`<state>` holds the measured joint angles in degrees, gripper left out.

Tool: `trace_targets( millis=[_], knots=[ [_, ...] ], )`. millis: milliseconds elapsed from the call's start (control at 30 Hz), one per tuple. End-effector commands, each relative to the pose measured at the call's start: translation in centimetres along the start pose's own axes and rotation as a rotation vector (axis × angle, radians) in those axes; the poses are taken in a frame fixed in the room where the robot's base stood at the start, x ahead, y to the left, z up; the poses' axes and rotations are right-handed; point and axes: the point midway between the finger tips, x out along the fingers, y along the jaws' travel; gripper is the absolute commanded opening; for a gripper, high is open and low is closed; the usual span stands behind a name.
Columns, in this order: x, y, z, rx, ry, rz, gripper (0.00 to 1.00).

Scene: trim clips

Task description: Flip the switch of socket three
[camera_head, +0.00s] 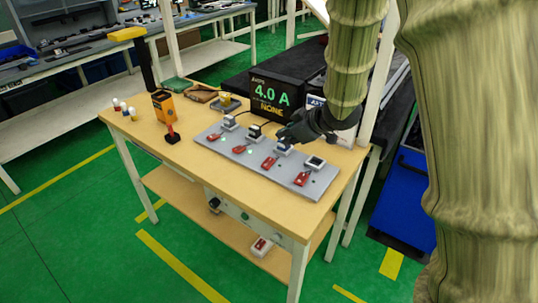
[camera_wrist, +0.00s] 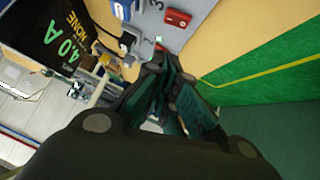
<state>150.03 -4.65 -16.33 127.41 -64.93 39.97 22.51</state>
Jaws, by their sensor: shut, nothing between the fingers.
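A grey socket panel (camera_head: 225,147) lies on the workbench, with a row of sockets and red switches. The third red switch from the left (camera_head: 270,162) lies in front of a socket with a blue part (camera_head: 284,146). In the wrist view a red switch (camera_wrist: 180,20) shows near a printed 3, at the top. My gripper (camera_head: 288,136) is shut and empty, close above the third socket's back part; whether it touches is unclear. In the wrist view my gripper (camera_wrist: 158,66) points towards the panel (camera_wrist: 186,42), below the red switch. The other switches are partly or wholly out of that view.
A black display (camera_head: 275,94) reading 4.0 A and NONE stands behind the panel. A yellow-black device (camera_head: 163,105) and a red-handled item (camera_head: 171,133) stand left of it. Small coloured pieces (camera_head: 124,110) sit at the bench's left edge.

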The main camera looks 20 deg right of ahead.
Motion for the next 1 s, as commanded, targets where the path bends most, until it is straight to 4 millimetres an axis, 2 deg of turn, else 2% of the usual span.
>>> trace_targets(
  millis=[267,1000],
  knots=[
    [1.4,0.1,0.3,0.003,-0.002,0.002,0.0],
    [10.4,-0.1,0.1,-0.002,-0.001,-0.001,0.0]
  ],
)
